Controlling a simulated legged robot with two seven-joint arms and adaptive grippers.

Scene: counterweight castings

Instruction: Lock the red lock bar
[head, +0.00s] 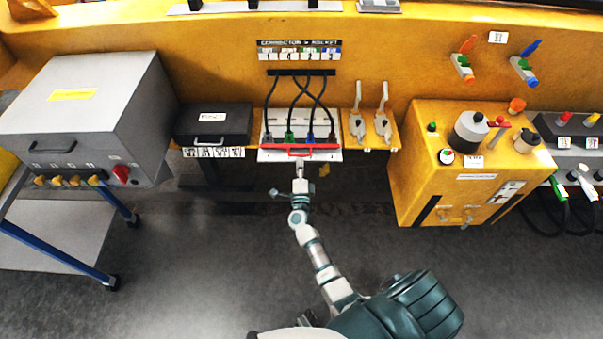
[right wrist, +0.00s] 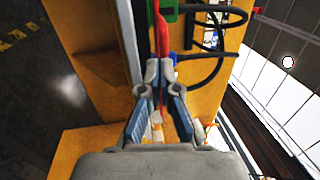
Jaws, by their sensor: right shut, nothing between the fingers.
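The red lock bar (head: 326,146) lies across the front of the white connector panel, in front of the plugs. It has a small red loop handle at its middle. My right gripper (head: 299,172) is just in front of the bar's middle, near the handle; its fingers are shut and empty. In the right wrist view the red bar (right wrist: 161,35) runs upright past the fingertips of the gripper (right wrist: 160,70). Whether the fingers touch the bar cannot be told. Several black cables rise from plugs behind the bar to the sockets (head: 302,72). My left gripper is out of view.
A black case (head: 213,123) stands left of the panel, and two grey toggle clamps (head: 370,122) stand right of it. A yellow machine box (head: 450,185) juts forward on the right. A grey cabinet (head: 85,95) stands at the left. The floor in front is open.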

